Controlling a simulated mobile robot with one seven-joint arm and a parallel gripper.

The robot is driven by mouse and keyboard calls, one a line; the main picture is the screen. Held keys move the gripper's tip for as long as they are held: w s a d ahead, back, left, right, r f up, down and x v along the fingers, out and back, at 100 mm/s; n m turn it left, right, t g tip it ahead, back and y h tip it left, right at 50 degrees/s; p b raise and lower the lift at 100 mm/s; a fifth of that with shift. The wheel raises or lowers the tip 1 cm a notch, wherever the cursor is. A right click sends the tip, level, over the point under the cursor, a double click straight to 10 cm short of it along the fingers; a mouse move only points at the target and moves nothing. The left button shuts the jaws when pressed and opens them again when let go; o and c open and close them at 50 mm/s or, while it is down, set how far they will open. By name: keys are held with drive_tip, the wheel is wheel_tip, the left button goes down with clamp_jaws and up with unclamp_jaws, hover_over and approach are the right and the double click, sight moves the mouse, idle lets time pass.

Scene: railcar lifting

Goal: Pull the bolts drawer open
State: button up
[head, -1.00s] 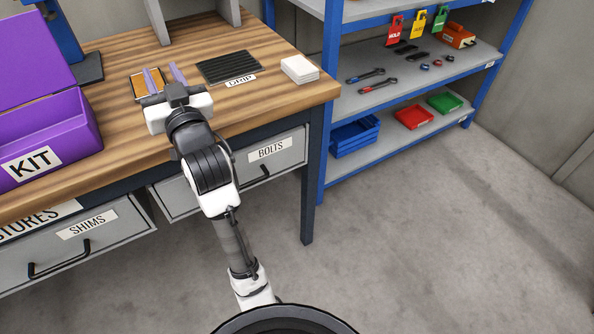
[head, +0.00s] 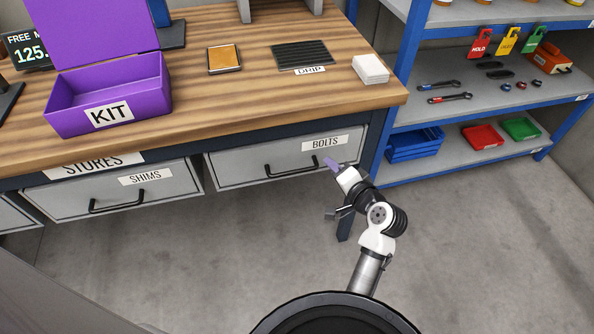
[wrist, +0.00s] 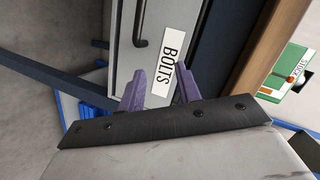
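The bolts drawer (head: 285,155) is a grey front under the wooden bench top, shut, with a white BOLTS label (head: 325,142) and a black bar handle (head: 290,169). In the wrist view the label (wrist: 171,66) shows between and just beyond my purple fingers, and the handle (wrist: 140,24) lies farther up, outside them. My gripper (head: 332,165) is in front of the drawer's right part, right of the handle. In the wrist view my gripper (wrist: 158,90) is open, its fingers spread apart with nothing between them. Contact with the drawer front cannot be told.
The shims drawer (head: 115,190) is left of the bolts drawer, shut. A purple KIT box (head: 110,95) stands on the bench (head: 215,110). A blue shelf unit (head: 480,90) stands right. The floor in front is clear.

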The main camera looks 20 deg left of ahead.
sight(296, 172)
drive_tip(key=s+f+m+g+y, duration=0.2)
drive_tip(key=s+f+m+y, duration=0.15)
drive_tip(key=s, duration=0.25)
drive_tip(key=shift+h, duration=0.25)
drive_tip(key=p+x, duration=0.2)
drive_tip(key=x, duration=1.1)
drive_tip(key=shift+w+a+f+p, duration=0.2)
drive_tip(key=shift+w+f+p, duration=0.05)
drive_tip(key=shift+w+p, duration=0.05)
drive_tip(key=shift+c, duration=0.3)
clamp_jaws()
